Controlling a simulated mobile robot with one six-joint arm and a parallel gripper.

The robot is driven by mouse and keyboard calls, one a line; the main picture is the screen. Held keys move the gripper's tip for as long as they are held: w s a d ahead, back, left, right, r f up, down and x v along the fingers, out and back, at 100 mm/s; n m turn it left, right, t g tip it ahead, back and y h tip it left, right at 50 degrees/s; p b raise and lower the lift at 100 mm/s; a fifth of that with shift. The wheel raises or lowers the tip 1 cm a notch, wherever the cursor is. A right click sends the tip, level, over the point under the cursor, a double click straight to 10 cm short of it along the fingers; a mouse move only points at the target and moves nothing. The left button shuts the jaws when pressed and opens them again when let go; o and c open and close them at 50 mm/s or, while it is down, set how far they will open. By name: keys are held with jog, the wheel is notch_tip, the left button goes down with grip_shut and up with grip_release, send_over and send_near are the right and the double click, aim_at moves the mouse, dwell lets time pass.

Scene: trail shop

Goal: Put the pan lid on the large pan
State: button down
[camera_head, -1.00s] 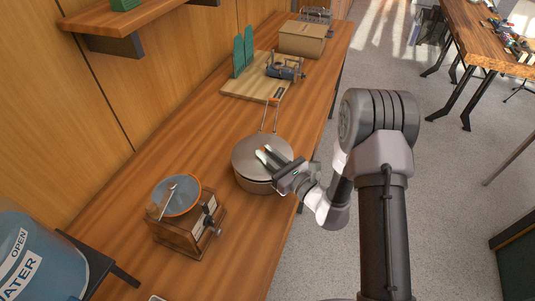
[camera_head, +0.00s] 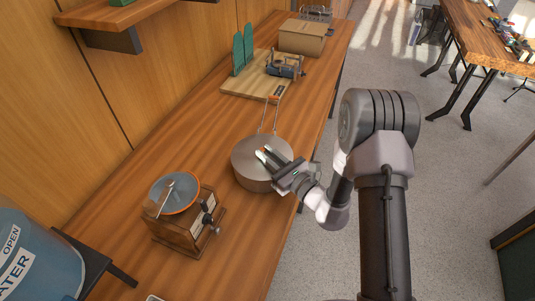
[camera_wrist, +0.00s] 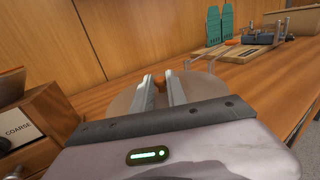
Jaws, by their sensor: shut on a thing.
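The large pan (camera_head: 263,184) is a grey-brown round pan on the wooden counter, with its wire handle (camera_head: 271,115) pointing to the far side. The pan lid (camera_head: 247,152) is a flat grey-brown disc covering the pan's top; whether a thin gap is left under it I cannot tell. My gripper (camera_head: 264,154) is over the lid's middle, its fingers shut on the lid's orange knob. In the wrist view, the knob (camera_wrist: 158,86) shows between the two fingertips, with the lid (camera_wrist: 121,103) spread around them.
A wooden grinder (camera_head: 186,231) with a round top stands left of the pan. A tan box (camera_head: 302,38) is farther back. A blue water container (camera_head: 40,262) stands at the lower left.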

jog(key=c, duration=1.3)
grip_release()
jog(key=shift+o, duration=0.2)
